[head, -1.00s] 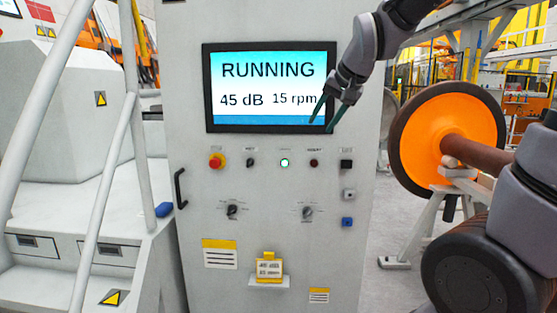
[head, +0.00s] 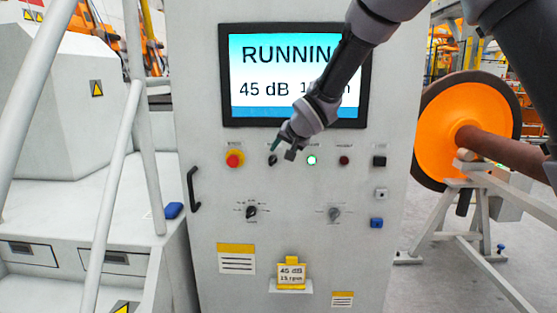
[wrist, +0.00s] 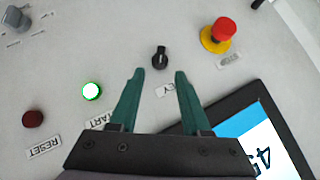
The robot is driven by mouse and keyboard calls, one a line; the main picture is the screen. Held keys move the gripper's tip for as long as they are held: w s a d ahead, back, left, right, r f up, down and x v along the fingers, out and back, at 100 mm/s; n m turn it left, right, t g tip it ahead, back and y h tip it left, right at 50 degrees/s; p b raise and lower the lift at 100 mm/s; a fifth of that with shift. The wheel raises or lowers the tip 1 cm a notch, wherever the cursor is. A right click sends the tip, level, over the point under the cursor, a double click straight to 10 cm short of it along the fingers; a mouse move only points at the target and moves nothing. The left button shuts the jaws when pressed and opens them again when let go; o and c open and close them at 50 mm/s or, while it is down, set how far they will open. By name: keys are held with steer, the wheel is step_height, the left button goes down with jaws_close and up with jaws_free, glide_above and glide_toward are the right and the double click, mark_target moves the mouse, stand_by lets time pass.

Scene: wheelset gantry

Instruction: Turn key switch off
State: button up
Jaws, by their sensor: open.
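The key switch (head: 272,160) is a small black knob on the grey cabinet front, between the red emergency stop and the lit green button. In the wrist view the key switch (wrist: 160,57) sits just beyond and between my two green fingertips, with the label partly reading "EY" below it. My gripper (wrist: 157,73) is open and empty, its fingers pointing at the panel. In the head view my gripper (head: 280,150) is right by the switch and partly overlaps its surroundings. I cannot tell whether a finger touches it.
The red emergency stop (head: 234,159) on its yellow base is close left of the switch. The green lit button (head: 311,160) and dark red reset button (head: 344,160) lie to the right. The screen (head: 250,75) above reads RUNNING. Two rotary selectors (head: 251,212) sit below.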

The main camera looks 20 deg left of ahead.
mark_target(274, 159)
steer(key=x, duration=0.7)
steer(key=shift+w+a+f, duration=0.1)
steer(key=shift+a+f, duration=0.05)
jaws_close()
